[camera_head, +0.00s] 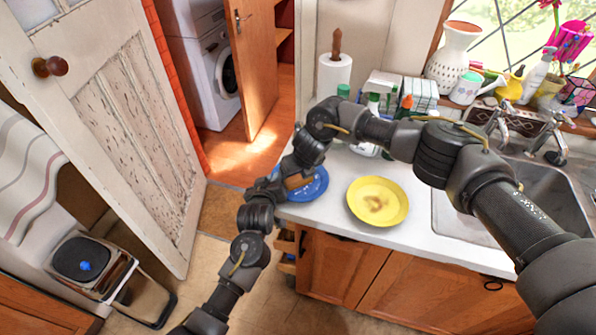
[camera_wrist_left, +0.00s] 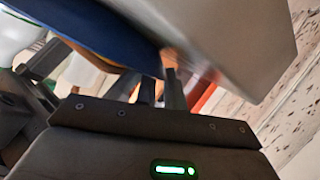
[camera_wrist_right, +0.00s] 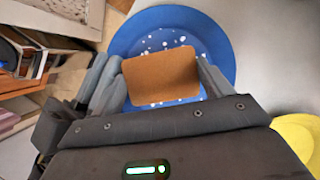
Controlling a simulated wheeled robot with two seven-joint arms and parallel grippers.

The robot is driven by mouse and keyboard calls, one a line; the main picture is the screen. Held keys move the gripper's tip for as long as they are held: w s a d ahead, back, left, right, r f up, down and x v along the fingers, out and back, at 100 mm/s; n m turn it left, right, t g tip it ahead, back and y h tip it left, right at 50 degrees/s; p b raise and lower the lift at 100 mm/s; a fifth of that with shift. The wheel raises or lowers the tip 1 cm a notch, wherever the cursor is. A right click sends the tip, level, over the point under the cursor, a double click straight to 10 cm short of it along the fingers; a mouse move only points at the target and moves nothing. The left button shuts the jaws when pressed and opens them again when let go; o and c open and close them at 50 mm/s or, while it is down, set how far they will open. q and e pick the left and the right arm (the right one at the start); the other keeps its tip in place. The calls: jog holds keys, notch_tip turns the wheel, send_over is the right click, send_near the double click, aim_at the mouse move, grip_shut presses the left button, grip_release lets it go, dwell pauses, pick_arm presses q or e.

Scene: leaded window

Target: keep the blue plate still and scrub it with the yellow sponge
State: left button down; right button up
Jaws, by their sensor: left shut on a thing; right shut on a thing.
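The blue plate (camera_head: 316,187) lies at the left end of the white counter; the right wrist view shows it (camera_wrist_right: 222,50) with white spots. My left gripper (camera_head: 275,184) is at its left edge, shut on the rim; the left wrist view shows the blue rim (camera_wrist_left: 105,32) from below. My right gripper (camera_head: 302,170) comes from above and is shut on the sponge (camera_wrist_right: 161,76), which looks orange-brown here. The sponge is over the plate's middle, amid the white spots. Whether its underside touches the plate is hidden.
A yellow plate (camera_head: 378,201) with a brown stain lies to the right on the counter (camera_head: 420,215). Beyond it is the sink (camera_head: 535,190). Bottles, boxes and a paper roll (camera_head: 334,75) stand along the back. The floor is left of the counter's end.

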pick_arm(q)
jog(key=shift+s+f, duration=0.1)
jog(key=shift+f, duration=0.15)
pick_arm(e)
jog(key=shift+s+d+f, duration=0.1)
jog(key=shift+d+f, duration=0.05)
jog(key=shift+d, duration=0.2)
jog(key=shift+w+d+f, duration=0.15)
jog(key=shift+w+d, duration=0.1)
jog(key=shift+w, duration=0.25)
jog(key=shift+s+a, duration=0.2)
jog(key=shift+s, duration=0.4)
jog(key=shift+s+a, duration=0.15)
jog(key=shift+s, duration=0.45)
jog(key=shift+w, duration=0.15)
pick_arm(q)
jog(key=shift+d+r, duration=0.1)
pick_arm(e)
jog(key=shift+w+d, duration=0.1)
jog(key=shift+w, duration=0.15)
jog(key=shift+w+d+r, duration=0.15)
jog(key=shift+w+r, duration=0.05)
jog(key=shift+w, duration=0.6)
jog(key=shift+s, duration=0.15)
